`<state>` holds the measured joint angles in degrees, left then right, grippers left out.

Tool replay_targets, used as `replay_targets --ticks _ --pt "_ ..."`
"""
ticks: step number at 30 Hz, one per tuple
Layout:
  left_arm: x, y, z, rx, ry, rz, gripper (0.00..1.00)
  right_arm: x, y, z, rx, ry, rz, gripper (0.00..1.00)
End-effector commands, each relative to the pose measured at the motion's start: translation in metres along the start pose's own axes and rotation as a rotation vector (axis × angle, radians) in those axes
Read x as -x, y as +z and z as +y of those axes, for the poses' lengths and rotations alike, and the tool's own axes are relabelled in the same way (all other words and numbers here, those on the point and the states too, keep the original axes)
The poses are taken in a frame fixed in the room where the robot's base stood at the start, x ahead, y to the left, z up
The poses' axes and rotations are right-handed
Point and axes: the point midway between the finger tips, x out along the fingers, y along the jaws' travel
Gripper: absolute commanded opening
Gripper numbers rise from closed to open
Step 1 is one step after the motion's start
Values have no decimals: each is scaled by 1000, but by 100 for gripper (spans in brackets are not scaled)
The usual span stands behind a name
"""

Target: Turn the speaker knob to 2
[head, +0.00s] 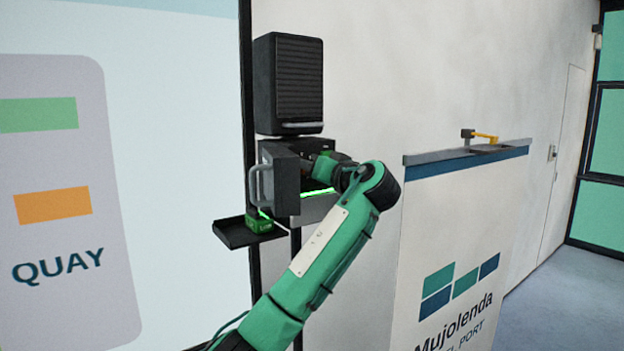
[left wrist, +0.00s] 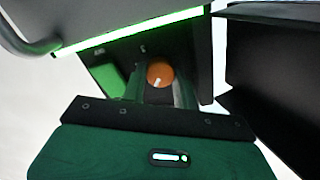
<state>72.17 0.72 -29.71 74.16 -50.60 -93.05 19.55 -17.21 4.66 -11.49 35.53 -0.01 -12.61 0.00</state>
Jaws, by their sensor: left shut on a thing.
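The speaker knob (left wrist: 160,72) is orange with a white pointer line; in the left wrist view the line points down and slightly left. A small white mark shows on the dark panel above it. My left gripper (left wrist: 165,94) is shut on the knob, with its fingers at the knob's sides. In the head view my left gripper (head: 323,167) reaches into the open dark box under the black speaker (head: 288,85), and the knob is hidden there. I cannot read any numbers around the knob. My right gripper is in neither view.
The box's open door (head: 283,180) with a grey handle stands left of my gripper. A glowing green strip (head: 318,192) runs along the box. A dark tray (head: 235,233) bears a green object (head: 258,223). A white counter (head: 440,215) stands at right.

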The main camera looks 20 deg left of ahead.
Motion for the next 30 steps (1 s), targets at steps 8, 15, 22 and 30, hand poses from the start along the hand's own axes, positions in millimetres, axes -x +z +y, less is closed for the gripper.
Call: replay_targets --ticks 8,15,22,30 --pt "1 0 1 -260 0 3 7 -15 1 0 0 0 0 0" --pt "0 0 2 -489 0 2 7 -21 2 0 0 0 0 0" --pt "0 0 2 -700 -1 3 7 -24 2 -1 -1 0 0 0" --pt "0 -1 2 -896 -1 4 7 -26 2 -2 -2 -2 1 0"
